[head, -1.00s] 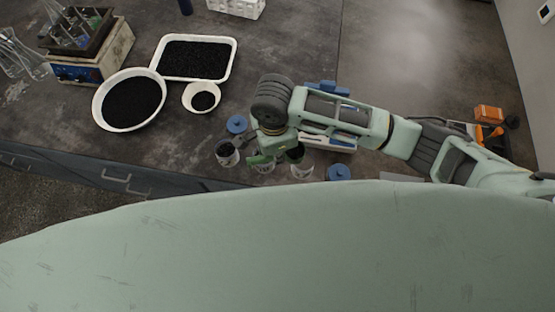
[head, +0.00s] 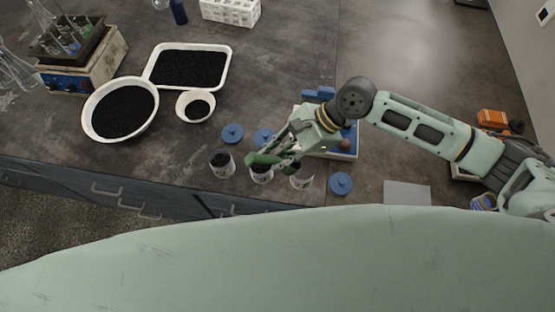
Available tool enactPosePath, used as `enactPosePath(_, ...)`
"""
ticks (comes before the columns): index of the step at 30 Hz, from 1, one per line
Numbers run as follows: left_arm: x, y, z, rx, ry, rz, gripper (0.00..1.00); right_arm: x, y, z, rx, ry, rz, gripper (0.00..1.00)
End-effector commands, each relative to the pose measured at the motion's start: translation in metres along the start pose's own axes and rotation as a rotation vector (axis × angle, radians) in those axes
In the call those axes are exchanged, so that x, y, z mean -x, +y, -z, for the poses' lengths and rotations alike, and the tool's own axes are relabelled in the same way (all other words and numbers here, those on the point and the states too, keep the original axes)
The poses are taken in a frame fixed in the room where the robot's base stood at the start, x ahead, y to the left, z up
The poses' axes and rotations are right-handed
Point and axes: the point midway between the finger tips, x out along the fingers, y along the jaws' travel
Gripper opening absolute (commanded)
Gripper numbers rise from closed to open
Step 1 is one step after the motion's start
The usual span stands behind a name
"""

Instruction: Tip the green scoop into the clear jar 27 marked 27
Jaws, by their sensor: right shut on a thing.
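My right gripper (head: 282,154) is shut on the green scoop (head: 259,159) over the row of clear jars at the table's front edge. The scoop's head is over the middle jar (head: 262,177), which has dark material in it. The left jar (head: 222,168) also holds dark granules. The right jar (head: 301,181) is partly hidden by my gripper. The marks on the jars are too small to read, so I cannot tell which is 27. My left gripper is not in view.
Blue lids lie behind the jars (head: 232,133) and to their right (head: 341,183). A white bowl (head: 88,125), a white tray (head: 227,75) and a small white bowl (head: 181,108) hold black granules. A blue-and-white item stands behind my gripper. The table's left front is clear.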

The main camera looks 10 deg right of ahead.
Motion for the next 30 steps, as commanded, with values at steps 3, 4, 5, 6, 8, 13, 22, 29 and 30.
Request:
enactPosePath(3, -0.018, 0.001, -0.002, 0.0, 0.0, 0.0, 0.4, -0.002, 0.0, 0.005, 0.0, -0.032, 0.005, 0.0)
enactPosePath(4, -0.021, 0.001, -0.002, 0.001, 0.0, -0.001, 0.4, -0.001, 0.0, 0.005, -0.001, -0.041, 0.007, 0.0)
enactPosePath(5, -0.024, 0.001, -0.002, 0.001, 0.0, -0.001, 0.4, -0.001, 0.0, 0.005, -0.001, -0.048, 0.008, 0.0)
enactPosePath(6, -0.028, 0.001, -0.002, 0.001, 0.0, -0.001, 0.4, 0.0, 0.0, 0.005, -0.001, -0.059, 0.009, 0.0)
enactPosePath(8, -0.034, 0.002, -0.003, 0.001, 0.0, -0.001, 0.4, 0.001, 0.0, 0.005, 0.0, -0.076, 0.011, 0.0)
enactPosePath(13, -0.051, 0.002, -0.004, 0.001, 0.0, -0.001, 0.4, 0.004, 0.001, 0.007, 0.0, -0.121, 0.017, 0.0)
enactPosePath(22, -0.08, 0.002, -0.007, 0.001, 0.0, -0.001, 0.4, 0.009, 0.001, 0.008, 0.0, -0.198, 0.027, 0.0)
enactPosePath(29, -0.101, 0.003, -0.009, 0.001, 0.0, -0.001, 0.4, 0.017, 0.003, 0.017, -0.007, -0.374, 0.046, 0.0)
enactPosePath(30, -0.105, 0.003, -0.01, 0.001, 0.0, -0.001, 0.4, 0.019, 0.003, 0.018, -0.007, -0.408, 0.052, 0.0)
